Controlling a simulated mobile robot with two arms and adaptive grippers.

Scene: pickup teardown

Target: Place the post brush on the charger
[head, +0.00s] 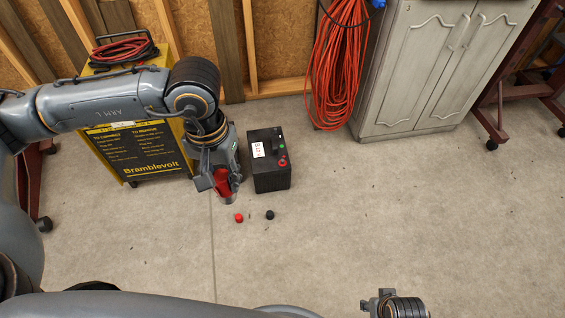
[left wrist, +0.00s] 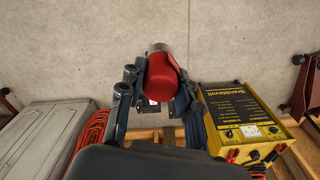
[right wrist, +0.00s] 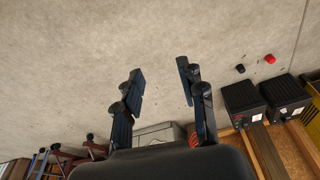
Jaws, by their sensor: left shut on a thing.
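My left gripper (head: 226,182) is shut on a red post brush with a grey end, partly covered by the fingers. The brush (head: 229,190) is held above the floor, just left of the black battery, and also shows between the fingers in the left wrist view (left wrist: 162,78). The charger (head: 145,165) is a yellow cabinet with a black "Bramblevolt" panel, at the left behind my left arm. Its dial and front show in the left wrist view (left wrist: 240,115). The arm hides part of its top. My right gripper (right wrist: 163,85) is open and empty, over bare floor.
A black battery (head: 270,172) stands on the floor. A red cap (head: 238,217) and a black cap (head: 270,214) lie in front of it. Red cable (head: 338,70) hangs beside a grey cabinet (head: 415,75). Red cable (head: 122,52) lies on the charger's top.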

